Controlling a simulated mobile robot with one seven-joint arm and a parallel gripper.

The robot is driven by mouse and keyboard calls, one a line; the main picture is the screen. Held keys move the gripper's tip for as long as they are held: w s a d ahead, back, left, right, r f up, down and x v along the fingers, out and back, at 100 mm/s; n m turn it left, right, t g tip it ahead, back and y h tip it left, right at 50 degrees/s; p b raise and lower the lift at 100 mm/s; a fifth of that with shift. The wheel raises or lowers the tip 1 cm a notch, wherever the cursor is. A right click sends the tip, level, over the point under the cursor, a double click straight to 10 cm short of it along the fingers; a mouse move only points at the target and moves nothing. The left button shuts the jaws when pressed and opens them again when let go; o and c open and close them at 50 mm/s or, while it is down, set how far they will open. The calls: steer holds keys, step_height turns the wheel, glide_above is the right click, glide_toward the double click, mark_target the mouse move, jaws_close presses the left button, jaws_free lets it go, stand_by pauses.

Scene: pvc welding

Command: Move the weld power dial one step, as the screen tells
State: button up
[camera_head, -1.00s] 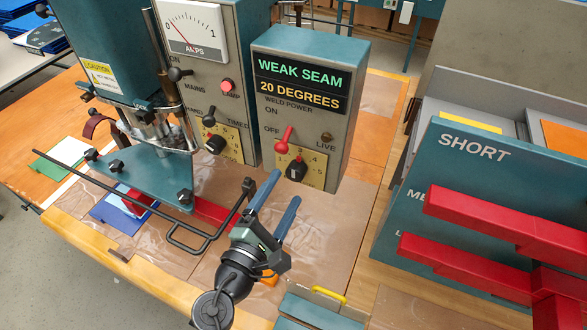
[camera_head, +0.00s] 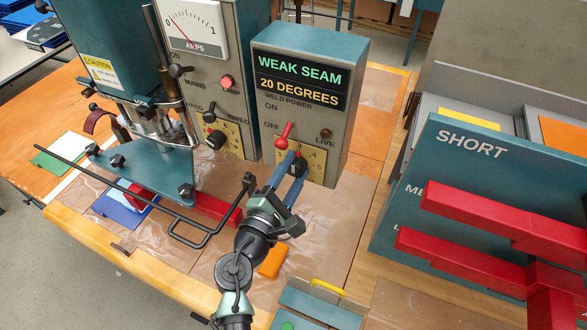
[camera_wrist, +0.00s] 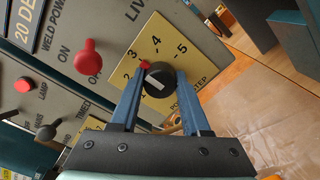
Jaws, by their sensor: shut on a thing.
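The weld power dial (camera_wrist: 160,80) is a black round knob with a white line, on a yellow scale plate (camera_wrist: 172,58) numbered 1 to 5. In the wrist view a red mark at its upper left edge lies near 2 and 3; I cannot tell exactly which. My gripper (camera_wrist: 160,92) has one blue finger on each side of the dial and is shut on it. In the head view the fingers partly cover the dial (camera_head: 299,166). The screen (camera_head: 300,82) reads "WEAK SEAM" in green and "20 DEGREES" in yellow.
A red-knobbed ON/OFF switch (camera_wrist: 88,57) sits close left of the dial. A LIVE lamp (camera_head: 326,133) is above right. A black bent bar (camera_head: 190,235) and the welder's press stand left of my arm. A rack (camera_head: 400,190) with red bars stands right.

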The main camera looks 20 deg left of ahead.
jaws_close()
steer(key=shift+f+m+b, duration=0.15)
steer(key=shift+m+b, duration=0.15)
steer(key=shift+b, duration=0.15)
steer(key=shift+f+m+b, duration=0.1)
steer(key=shift+m+b, duration=0.9)
steer(key=shift+b, duration=0.05)
steer(key=shift+m+b, duration=2.9)
steer(key=shift+m, duration=0.2)
steer(key=o, duration=0.9)
jaws_free()
steer(key=shift+r, duration=0.2)
